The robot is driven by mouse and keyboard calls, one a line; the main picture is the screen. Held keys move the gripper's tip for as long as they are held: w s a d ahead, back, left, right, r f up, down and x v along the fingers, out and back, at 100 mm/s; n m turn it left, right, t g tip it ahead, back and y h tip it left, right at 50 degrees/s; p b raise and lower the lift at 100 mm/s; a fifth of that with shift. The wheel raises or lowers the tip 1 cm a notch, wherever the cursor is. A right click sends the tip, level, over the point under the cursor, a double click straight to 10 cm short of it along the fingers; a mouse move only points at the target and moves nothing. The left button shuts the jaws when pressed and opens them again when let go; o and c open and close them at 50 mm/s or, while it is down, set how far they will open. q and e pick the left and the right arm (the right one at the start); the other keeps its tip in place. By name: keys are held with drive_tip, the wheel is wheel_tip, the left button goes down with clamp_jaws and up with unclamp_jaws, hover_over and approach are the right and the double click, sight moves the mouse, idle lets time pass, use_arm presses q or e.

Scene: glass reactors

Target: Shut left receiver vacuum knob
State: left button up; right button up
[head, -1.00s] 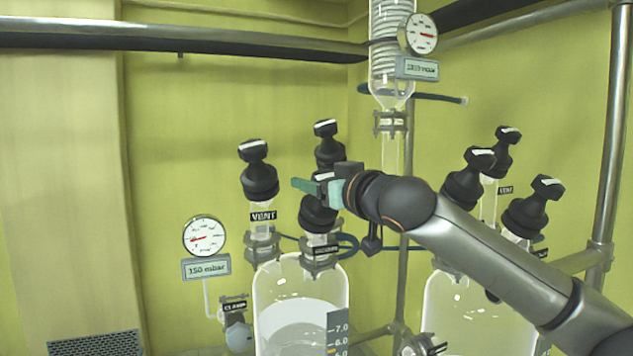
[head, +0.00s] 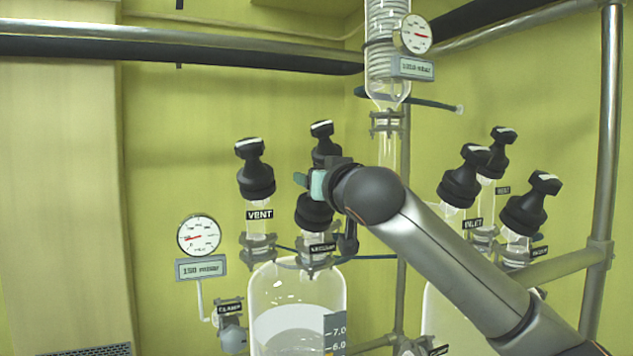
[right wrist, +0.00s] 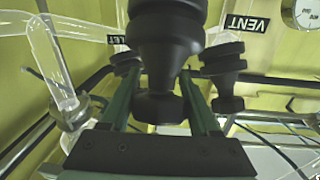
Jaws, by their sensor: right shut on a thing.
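The left receiver (head: 262,290) is a clear glass vessel with several black knobs on top. Its vacuum knob (head: 314,213) stands at the front right above the VACUUM label (head: 321,249); its handle is hidden behind my gripper in the head view. My right gripper (head: 312,183) is at the top of this knob. In the right wrist view, the green fingers (right wrist: 162,107) are on both sides of the vacuum knob's handle (right wrist: 160,106), shut on it. My left gripper is not in view.
The vent knob (head: 255,180) is close on the left and another black knob (head: 324,146) is just behind. A gauge with a 150 mbar plate (head: 201,268) is at the left. A second group of knobs (head: 525,209) and a metal post (head: 602,150) are at the right.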

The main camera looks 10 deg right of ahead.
drive_tip(key=o, duration=1.4)
use_arm(q)
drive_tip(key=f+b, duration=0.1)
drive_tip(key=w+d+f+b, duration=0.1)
drive_tip(key=b, duration=0.1)
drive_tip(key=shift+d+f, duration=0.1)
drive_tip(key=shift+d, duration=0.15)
use_arm(e)
drive_tip(key=s, duration=0.4)
drive_tip(key=s+d, duration=0.1)
drive_tip(key=s, duration=0.7)
drive_tip(key=shift+s+d, duration=0.15)
drive_tip(key=shift+s, duration=0.1)
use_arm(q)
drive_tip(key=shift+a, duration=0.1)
